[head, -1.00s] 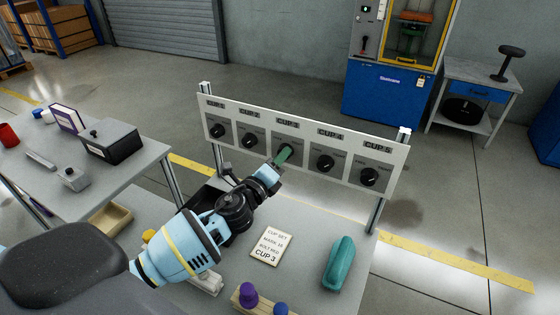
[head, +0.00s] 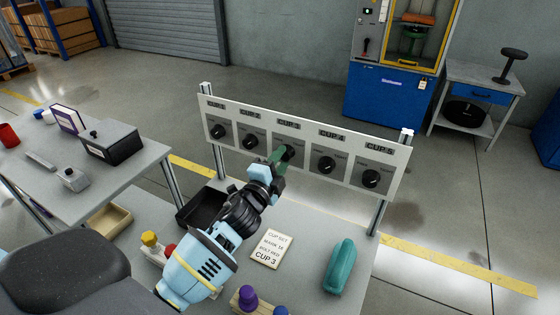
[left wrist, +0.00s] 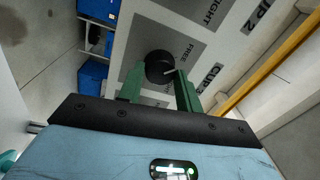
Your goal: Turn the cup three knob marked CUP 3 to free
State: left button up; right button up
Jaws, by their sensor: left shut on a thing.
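The panel (head: 232,152) carries a row of black knobs under labels CUP 1 to CUP 5. The CUP 3 knob (head: 290,150) is the middle one, partly covered by my left gripper (head: 281,157). In the left wrist view, the green fingers of my left gripper (left wrist: 158,82) stand either side of the round black knob (left wrist: 158,63) and are shut on it. Its white pointer mark points roughly toward the CUP 3 label, on the side near the word FREE. The exact finger contact is hard to see. My right gripper is not in view.
A card (head: 271,250) reading CUP 3 lies on the bench, with a teal object (head: 339,265) to its right. A black tray (head: 187,222) stands left of my arm. The CUP 4 knob (head: 326,164) is close beside my gripper.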

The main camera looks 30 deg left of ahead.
pick_arm(q)
jog(key=shift+n, duration=0.3)
jog(key=o, duration=1)
jog(key=s, duration=0.7)
jog(key=shift+s+d+f, duration=0.2)
jog(key=shift+s+f, duration=0.1)
jog(key=shift+s, duration=0.1)
